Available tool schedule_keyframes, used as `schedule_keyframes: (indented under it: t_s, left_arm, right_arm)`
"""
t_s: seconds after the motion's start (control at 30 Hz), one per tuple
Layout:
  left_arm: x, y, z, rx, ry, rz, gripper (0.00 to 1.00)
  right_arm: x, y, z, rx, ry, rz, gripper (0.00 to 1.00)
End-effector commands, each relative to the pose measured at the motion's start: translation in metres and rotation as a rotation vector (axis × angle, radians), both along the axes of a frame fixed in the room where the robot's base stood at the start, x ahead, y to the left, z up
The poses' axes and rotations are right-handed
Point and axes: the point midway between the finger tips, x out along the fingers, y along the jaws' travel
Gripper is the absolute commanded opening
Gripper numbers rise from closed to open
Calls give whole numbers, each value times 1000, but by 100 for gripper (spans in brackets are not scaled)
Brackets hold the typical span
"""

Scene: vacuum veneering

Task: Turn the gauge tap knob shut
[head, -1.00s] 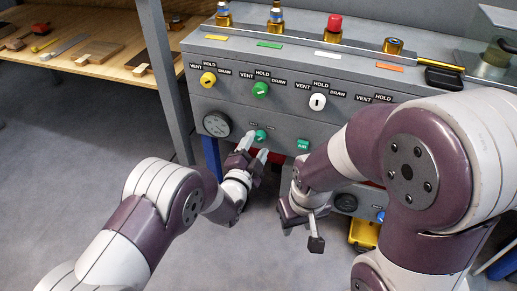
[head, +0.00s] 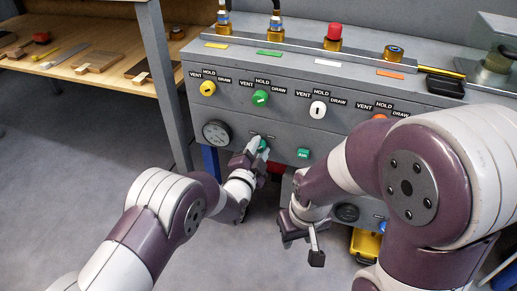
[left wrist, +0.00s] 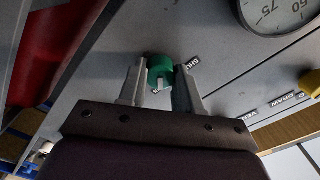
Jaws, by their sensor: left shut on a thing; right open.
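The gauge tap knob is a small teal-green knob (head: 263,145) on the grey panel front, right of and slightly below the round gauge (head: 216,133). My left gripper (head: 260,147) is shut on it. In the left wrist view the knob (left wrist: 160,68) sits between the two fingers of the left gripper (left wrist: 161,70), with a pale mark on its side towards the palm. A label starting "SH" (left wrist: 192,63) is partly hidden by a finger. The gauge dial (left wrist: 275,12) is cut off at the top. My right gripper (head: 302,246) is open and empty, in front of the panel's lower part.
Yellow (head: 207,88), green (head: 261,97) and white (head: 318,108) valve knobs line the panel above. A green AIR button (head: 303,153) is to the right. A wooden bench (head: 120,47) with tools stands at the left. The floor at left is clear.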

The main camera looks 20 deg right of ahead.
Motion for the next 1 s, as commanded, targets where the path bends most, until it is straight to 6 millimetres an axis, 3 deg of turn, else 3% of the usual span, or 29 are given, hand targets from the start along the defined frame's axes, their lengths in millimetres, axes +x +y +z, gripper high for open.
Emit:
schedule_keyframes:
  t_s: [0.27,1.0]
  left_arm:
    - [0,0,1,-136,95,0,3]
    - [0,2,1,-715,487,1,3]
  right_arm:
    - [0,0,9,0,0,0,43]
    - [0,0,34,0,0,0,43]
